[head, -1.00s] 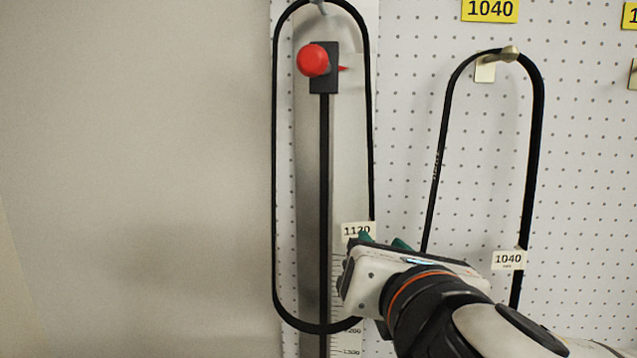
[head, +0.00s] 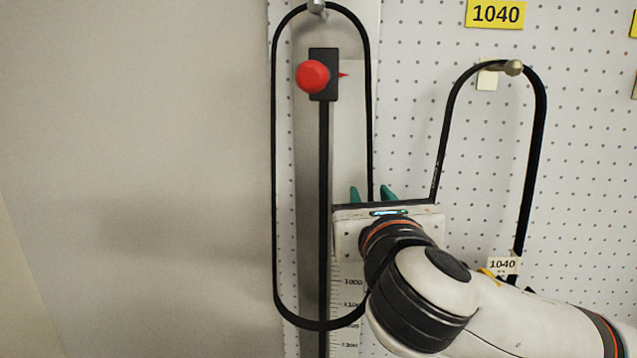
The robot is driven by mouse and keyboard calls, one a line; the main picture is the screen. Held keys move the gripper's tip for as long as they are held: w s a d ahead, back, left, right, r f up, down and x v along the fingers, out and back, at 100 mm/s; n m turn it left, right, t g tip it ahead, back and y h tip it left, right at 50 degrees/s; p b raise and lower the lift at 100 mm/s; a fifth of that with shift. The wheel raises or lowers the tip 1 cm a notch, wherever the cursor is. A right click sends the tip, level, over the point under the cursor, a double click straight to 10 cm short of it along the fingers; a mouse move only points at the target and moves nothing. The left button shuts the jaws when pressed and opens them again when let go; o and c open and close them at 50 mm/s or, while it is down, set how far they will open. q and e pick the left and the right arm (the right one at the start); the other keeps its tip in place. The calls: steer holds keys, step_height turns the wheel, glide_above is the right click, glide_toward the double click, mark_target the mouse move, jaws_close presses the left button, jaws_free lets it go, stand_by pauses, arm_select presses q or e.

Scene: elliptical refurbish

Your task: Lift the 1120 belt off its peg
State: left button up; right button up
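The 1120 belt (head: 274,170) is a long black loop hanging from a silver peg (head: 316,6) at the top of the head view, around a vertical measuring gauge. Its 1120 tag, seen earlier, is now hidden behind my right gripper. My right gripper (head: 373,194) points upward at the belt's right strand, low on the loop. Its two teal fingertips stand apart, one on each side of the strand in the picture. Whether they touch the belt does not show. My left gripper is not in view.
The gauge has a red knob (head: 312,77) on a black slider and a printed scale below. A 1040 belt (head: 541,150) hangs from a brass peg at the right, under a yellow 1040 label (head: 495,14); my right arm covers its lower part. The left wall is bare.

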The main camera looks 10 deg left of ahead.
steer(key=shift+w+a, duration=0.15)
steer(key=shift+w, duration=1.15)
steer(key=shift+s, duration=0.1)
jaws_close()
steer(key=shift+r, duration=0.1)
